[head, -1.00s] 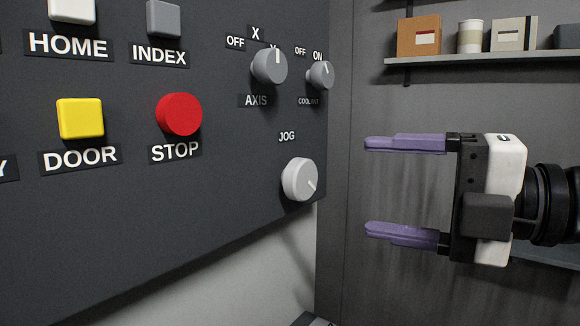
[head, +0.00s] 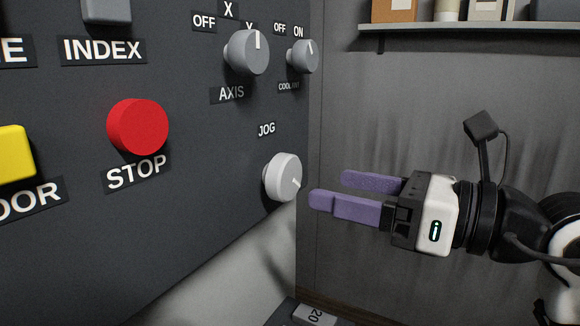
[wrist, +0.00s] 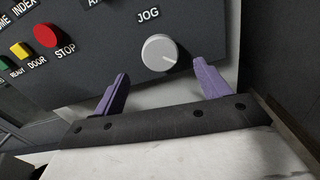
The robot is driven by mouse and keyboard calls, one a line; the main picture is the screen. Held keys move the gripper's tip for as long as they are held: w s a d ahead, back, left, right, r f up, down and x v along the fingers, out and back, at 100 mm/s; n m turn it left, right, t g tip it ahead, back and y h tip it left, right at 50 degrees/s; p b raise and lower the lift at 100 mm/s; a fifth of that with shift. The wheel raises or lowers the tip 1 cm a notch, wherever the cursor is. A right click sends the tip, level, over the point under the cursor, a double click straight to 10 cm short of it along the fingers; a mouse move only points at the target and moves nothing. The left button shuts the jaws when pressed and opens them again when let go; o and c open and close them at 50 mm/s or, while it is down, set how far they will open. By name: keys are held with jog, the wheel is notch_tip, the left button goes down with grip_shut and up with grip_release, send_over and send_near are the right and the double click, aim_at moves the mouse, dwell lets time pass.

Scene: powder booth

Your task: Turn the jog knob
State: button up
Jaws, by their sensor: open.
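The jog knob (head: 283,177) is a light grey round dial with a white pointer line, under the JOG label on the dark panel. Its pointer aims to the lower right in the head view. My gripper (head: 328,190) is open and empty, to the right of the knob, its two purple fingers pointing left toward the panel. In the wrist view the knob (wrist: 159,52) shows ahead, above and between the spread fingertips (wrist: 161,70). The fingers appear apart from the knob.
The red STOP button (head: 138,127), yellow DOOR button (head: 14,154), AXIS knob (head: 247,53) and COOLANT knob (head: 303,57) are on the same panel. A shelf (head: 460,29) with several items hangs at the upper right.

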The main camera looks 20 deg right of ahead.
aim_at(292, 179)
jog(key=p+x, duration=0.1)
jog(key=x, duration=0.6)
jog(key=shift+w+a+p, duration=0.3)
jog(key=shift+p, duration=0.1)
jog(key=shift+c, duration=0.4)
jog(key=c, duration=0.9)
jog(key=shift+f+m, duration=0.1)
jog(key=shift+m, duration=0.3)
